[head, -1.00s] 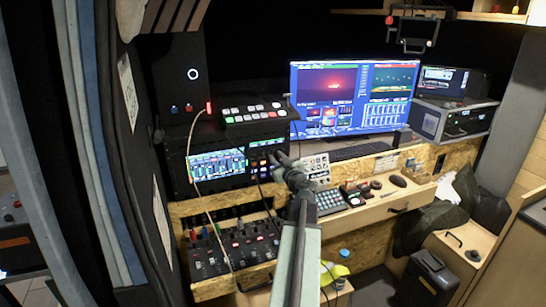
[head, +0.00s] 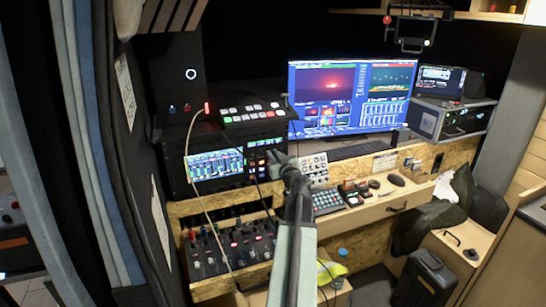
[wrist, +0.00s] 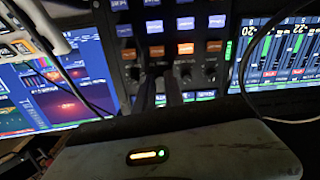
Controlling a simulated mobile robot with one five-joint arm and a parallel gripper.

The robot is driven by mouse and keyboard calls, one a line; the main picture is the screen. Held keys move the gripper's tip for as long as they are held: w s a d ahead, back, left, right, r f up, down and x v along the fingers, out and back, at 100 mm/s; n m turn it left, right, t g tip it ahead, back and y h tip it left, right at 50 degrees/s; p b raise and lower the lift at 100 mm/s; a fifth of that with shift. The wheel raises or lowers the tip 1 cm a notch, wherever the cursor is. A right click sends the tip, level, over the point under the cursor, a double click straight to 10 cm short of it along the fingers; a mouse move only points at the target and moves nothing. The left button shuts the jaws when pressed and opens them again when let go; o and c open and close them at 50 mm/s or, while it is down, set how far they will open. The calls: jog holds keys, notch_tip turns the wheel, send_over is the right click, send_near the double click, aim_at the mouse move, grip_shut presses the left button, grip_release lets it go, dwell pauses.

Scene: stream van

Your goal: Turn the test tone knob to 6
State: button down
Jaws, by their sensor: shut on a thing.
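A panel of lit buttons (wrist: 185,25) with a row of small dark knobs fills the middle of the wrist view. The same panel (head: 263,150) shows in the head view, right of the mixer screen. My gripper (wrist: 160,82) has its two dark fingers at the knob row, closed around one knob that they mostly hide. Neighbouring knobs (wrist: 186,73) stand free beside the fingers. In the head view my gripper (head: 276,158) is at the lower right of the panel. The knob's label and pointer are too small or hidden to read.
A cable (wrist: 245,75) hangs close to the panel on the right in the wrist view. A large monitor (head: 350,95) and a switcher with lit buttons (head: 252,115) stand around the panel. A mixer (head: 235,245) lies below.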

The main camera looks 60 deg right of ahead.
jog(key=shift+w+m, duration=0.15)
jog(key=shift+m, duration=14.15)
jog(key=c, duration=1.7)
grip_release()
